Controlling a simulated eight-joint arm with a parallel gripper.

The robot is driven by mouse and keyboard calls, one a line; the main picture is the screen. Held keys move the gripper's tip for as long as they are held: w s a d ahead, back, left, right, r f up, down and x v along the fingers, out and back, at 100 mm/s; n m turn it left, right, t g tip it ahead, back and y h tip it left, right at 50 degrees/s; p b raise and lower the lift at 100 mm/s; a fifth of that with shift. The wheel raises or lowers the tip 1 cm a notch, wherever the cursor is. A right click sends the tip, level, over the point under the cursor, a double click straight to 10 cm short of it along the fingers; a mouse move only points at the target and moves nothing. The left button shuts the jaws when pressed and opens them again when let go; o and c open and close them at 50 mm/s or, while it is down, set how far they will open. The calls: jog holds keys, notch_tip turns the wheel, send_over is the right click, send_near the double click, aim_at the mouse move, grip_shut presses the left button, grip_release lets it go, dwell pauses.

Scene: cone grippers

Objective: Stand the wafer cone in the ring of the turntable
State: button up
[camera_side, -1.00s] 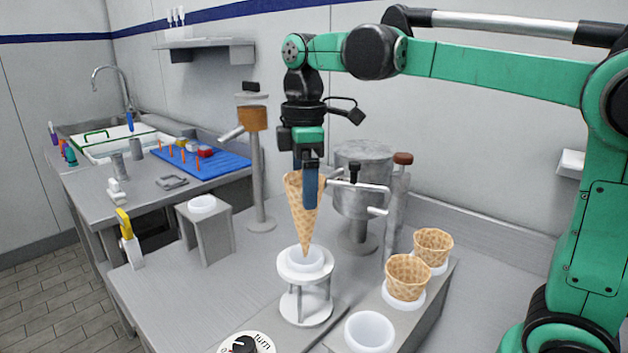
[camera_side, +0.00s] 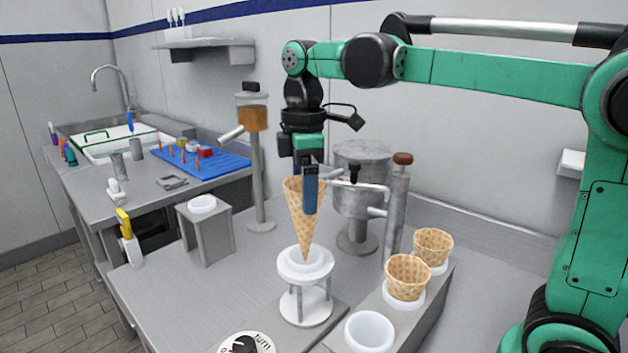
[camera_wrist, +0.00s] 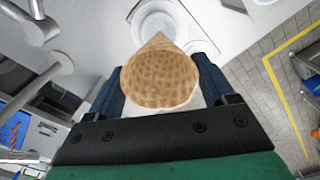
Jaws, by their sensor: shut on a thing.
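The wafer cone (camera_side: 298,215) is upright with its tip down, over the white ring (camera_side: 306,262) of the turntable (camera_side: 306,299). Its tip is at or just inside the ring's opening; I cannot tell whether it touches. My gripper (camera_side: 311,190) is shut on the cone near its wide top end. In the wrist view the cone (camera_wrist: 160,78) sits between the two blue fingers of my gripper (camera_wrist: 160,85), its tip pointing to the white ring (camera_wrist: 158,24).
A holder block (camera_side: 413,320) to the right carries two waffle cones (camera_side: 408,277) and an empty white cup (camera_side: 369,332). A steel machine (camera_side: 358,200) stands behind. A small stand (camera_side: 207,236) and a dispenser (camera_side: 257,170) are left. A turn knob (camera_side: 246,346) is in front.

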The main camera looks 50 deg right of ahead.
aim_at(305, 237)
jog(key=shift+f, duration=4.25)
jog(key=o, duration=0.7)
jog(key=shift+r, duration=2.8)
jog(key=shift+s+f+m+t, duration=0.15)
jog(key=shift+s+m+t, duration=0.25)
jog(key=shift+s+m, duration=0.15)
jog(key=shift+s+f+m+t, duration=0.85)
jog(key=shift+m+t, duration=0.2)
jog(key=shift+m, duration=0.55)
jog(key=shift+s+f+m+t, duration=0.85)
jog(key=shift+m+t, duration=0.25)
jog(key=shift+m, duration=0.55)
jog(key=shift+s+f+m+t, duration=0.85)
jog(key=shift+m+t, duration=0.2)
jog(key=shift+m, duration=0.55)
